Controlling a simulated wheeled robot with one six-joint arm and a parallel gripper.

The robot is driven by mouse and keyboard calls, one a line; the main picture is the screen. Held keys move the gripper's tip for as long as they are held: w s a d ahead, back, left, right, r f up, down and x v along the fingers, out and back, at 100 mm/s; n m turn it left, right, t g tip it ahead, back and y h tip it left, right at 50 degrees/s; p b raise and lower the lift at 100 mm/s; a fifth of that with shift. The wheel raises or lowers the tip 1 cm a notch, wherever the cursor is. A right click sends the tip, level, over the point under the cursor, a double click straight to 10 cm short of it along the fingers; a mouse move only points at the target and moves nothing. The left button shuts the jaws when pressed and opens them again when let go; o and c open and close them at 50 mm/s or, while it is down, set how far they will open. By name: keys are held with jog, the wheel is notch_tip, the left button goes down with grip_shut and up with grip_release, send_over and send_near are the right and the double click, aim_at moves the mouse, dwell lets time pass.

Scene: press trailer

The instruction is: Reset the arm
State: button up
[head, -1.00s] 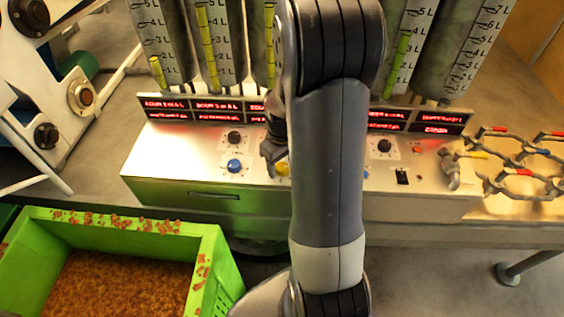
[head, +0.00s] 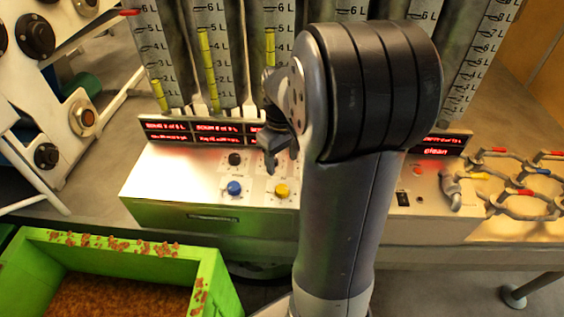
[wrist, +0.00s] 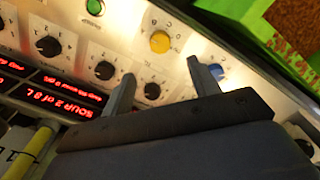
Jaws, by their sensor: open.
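My arm (head: 345,210) rises through the middle of the head view, its elbow bent close to the camera and hiding part of the control panel. My gripper (head: 275,160) hangs over the panel's left half, partly hidden by my arm. In the wrist view, my gripper (wrist: 162,73) is open, with two separated fingers and nothing between them. The control panel (head: 160,172) lies behind the fingers. A yellow knob (wrist: 160,42) shows ahead between the fingertips, a blue knob (wrist: 217,71) by the right finger and a black knob (wrist: 152,91) between the fingers.
Clear measuring tubes (head: 210,60) with scales stand behind the panel, above red displays (head: 168,132). A green crate (head: 215,280) of brown granules is at lower left. A white machine (head: 60,80) stands at left. A metal linkage (head: 520,180) lies at right.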

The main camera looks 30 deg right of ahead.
aim_at(282, 189)
notch_tip(282, 189, down, 11)
jog(key=shift+r, duration=0.1)
dwell(0.6)
dwell(0.3)
jog(key=shift+p, duration=0.3)
jog(key=m+p, duration=0.1)
jog(key=m, duration=0.4)
jog(key=shift+p, duration=0.3)
jog(key=m+p, duration=0.1)
jog(key=m, duration=0.2)
jog(key=shift+m, duration=0.3)
jog(key=shift+r+m+p, duration=0.15)
jog(key=shift+m+p, duration=0.15)
jog(key=shift+m, duration=0.1)
notch_tip(282, 189, up, 10)
jog(key=b, duration=0.1)
jog(key=shift+r, duration=0.25)
jog(key=shift+a, duration=0.1)
dwell(0.5)
